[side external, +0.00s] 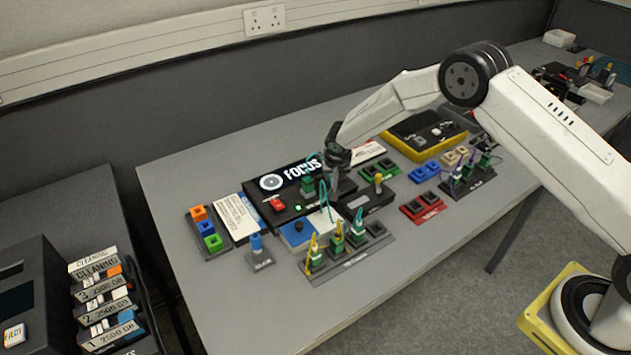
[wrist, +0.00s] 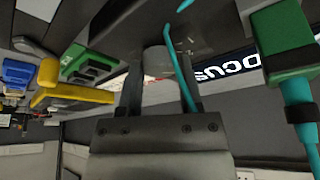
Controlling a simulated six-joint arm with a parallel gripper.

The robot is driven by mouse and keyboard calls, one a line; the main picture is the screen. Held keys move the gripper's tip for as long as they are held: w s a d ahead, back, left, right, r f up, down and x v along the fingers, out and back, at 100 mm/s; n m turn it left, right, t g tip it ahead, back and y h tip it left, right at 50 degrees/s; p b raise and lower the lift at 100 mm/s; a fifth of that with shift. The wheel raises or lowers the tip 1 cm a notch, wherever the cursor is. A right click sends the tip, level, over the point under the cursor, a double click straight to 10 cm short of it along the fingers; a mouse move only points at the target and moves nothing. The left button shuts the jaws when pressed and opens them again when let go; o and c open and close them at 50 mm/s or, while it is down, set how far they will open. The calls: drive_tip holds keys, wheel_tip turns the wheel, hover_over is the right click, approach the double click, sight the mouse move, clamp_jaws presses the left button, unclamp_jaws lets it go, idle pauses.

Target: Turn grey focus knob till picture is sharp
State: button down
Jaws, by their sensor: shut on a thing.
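My gripper (side external: 334,185) reaches down at the right end of the black focus unit in the side view. In the wrist view its two fingers (wrist: 160,85) are closed on the sides of the grey focus knob (wrist: 157,60). The knob is hidden behind the gripper in the side view. Part of that word also shows in the wrist view (wrist: 222,71).
A teal cable (wrist: 181,65) passes close to my fingers, and a green plug (wrist: 283,45) is near at the right. Cable plugs stand in a dark rack (side external: 345,258) in front. A red button (side external: 278,204) is left of my gripper.

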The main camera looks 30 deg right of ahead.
drive_tip(key=m+g+h, duration=0.1)
drive_tip(key=m, duration=0.4)
drive_tip(key=shift+w+a, duration=0.1)
drive_tip(key=shift+a, duration=0.05)
drive_tip(key=shift+w+m+g+h, duration=0.1)
drive_tip(key=shift+m+g+h, duration=0.15)
drive_tip(key=shift+m+g, duration=0.6)
drive_tip(key=shift+m+g+h, duration=0.25)
drive_tip(key=shift+m, duration=1.1)
drive_tip(key=shift+c, duration=1.4)
unclamp_jaws()
drive_tip(key=v, duration=0.7)
drive_tip(key=shift+a+r, duration=0.2)
drive_tip(key=shift+r, duration=0.15)
